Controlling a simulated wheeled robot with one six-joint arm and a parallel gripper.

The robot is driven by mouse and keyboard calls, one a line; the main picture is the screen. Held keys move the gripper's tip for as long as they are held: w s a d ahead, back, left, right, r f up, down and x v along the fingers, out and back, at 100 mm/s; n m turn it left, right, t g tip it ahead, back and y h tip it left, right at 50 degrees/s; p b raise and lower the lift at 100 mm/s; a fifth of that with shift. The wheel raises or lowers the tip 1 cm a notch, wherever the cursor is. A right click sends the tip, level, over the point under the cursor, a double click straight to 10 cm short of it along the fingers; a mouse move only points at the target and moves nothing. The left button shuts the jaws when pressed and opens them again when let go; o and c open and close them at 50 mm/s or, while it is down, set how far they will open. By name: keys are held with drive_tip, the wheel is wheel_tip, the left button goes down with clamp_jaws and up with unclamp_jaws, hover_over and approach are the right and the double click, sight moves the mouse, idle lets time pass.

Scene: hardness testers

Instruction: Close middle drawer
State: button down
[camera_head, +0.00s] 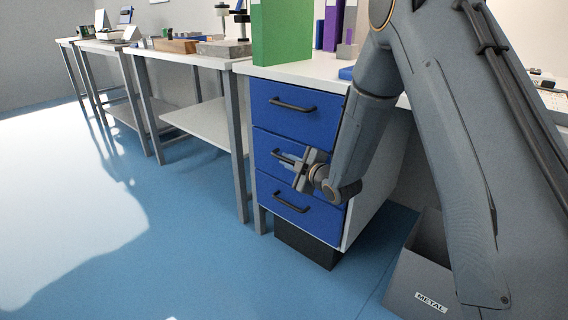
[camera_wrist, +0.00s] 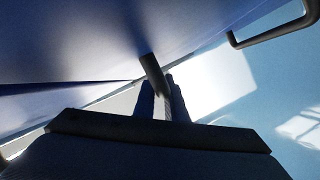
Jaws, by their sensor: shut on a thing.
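The blue middle drawer (camera_head: 268,142) sits in a white cabinet between two other blue drawers. Its front looks about flush with them in the head view; a small gap cannot be ruled out. Its dark bar handle (camera_head: 281,156) is partly hidden by my gripper (camera_head: 303,171). My gripper is shut on this handle near its right end. In the wrist view, the dark handle bar (camera_wrist: 152,70) runs between the fingers of my gripper (camera_wrist: 160,98), close to the blue drawer front (camera_wrist: 85,35).
The top drawer (camera_head: 310,121) and the bottom drawer (camera_head: 268,188) look closed. A grey bin labelled METAL (camera_head: 410,275) stands on the floor at the lower right. A green binder (camera_head: 282,32) stands on the worktop. The blue floor (camera_head: 170,235) left of the cabinet is clear.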

drive_tip(key=shift+w+d+r, duration=0.1)
drive_tip(key=shift+w+d, duration=0.05)
drive_tip(key=c, duration=2.1)
unclamp_jaws()
drive_tip(key=shift+d, duration=0.1)
drive_tip(key=p+v, duration=0.2)
drive_tip(key=v, duration=0.5)
drive_tip(key=shift+s+d, duration=0.1)
drive_tip(key=shift+s, duration=0.3)
